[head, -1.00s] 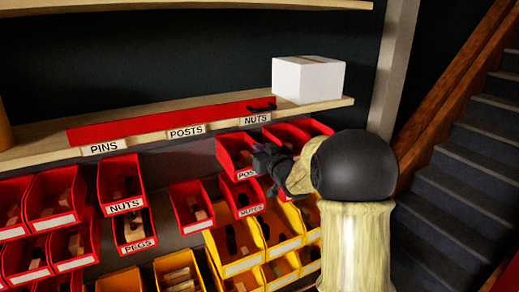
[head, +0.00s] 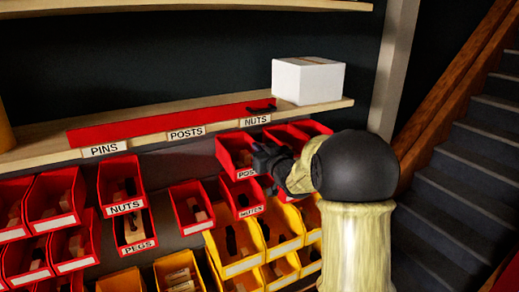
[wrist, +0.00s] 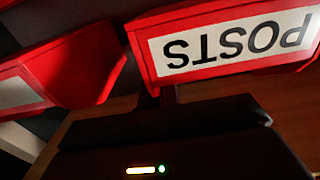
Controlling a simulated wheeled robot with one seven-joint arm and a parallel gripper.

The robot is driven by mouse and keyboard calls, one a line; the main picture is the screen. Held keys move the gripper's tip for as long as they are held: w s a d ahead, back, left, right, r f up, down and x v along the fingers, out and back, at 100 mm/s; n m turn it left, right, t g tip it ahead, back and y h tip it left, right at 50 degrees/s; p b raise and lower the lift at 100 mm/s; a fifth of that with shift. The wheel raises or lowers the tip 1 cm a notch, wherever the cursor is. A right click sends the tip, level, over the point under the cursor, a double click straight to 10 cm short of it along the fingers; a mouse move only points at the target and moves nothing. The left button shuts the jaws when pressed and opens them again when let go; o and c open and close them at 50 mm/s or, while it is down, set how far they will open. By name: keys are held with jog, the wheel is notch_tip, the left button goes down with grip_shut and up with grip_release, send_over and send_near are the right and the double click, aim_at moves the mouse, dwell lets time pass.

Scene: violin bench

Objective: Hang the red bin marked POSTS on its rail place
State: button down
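The red POSTS bin (head: 228,147) is in the upper row of red bins below the shelf, right of centre in the head view. My gripper (head: 264,160) is at its front right and covers the end of its label. In the wrist view the bin's front and POSTS label (wrist: 236,44) appear upside down and close. A narrow dark part of my gripper (wrist: 168,96) meets or nearly meets the label edge. The fingertips are hidden, so I cannot tell whether they are closed on the bin. The bin's back and any hook on a rail are hidden.
Another red bin (wrist: 85,65) is beside the POSTS bin in the wrist view. A MUTES bin (head: 246,212) and yellow bins (head: 232,262) are below. NUTS (head: 124,207) and PEGS (head: 138,247) bins are left. The wooden shelf (head: 160,150) above bears a white box (head: 308,82).

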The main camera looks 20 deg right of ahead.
jog(key=shift+r+p, duration=0.3)
jog(key=shift+r, duration=0.35)
dwell(0.6)
jog(key=shift+s+d+b, duration=0.15)
jog(key=shift+s+b, duration=0.25)
jog(key=shift+s, duration=0.4)
jog(key=shift+s+d+b, duration=0.15)
jog(key=shift+s+b, duration=0.2)
jog(key=shift+s, duration=0.45)
dwell(1.6)
jog(key=s+d+b, duration=0.1)
jog(key=s+d, duration=0.2)
jog(key=s, duration=1.3)
jog(key=shift+s+d, duration=0.15)
jog(key=shift+s, duration=0.1)
dwell(1.9)
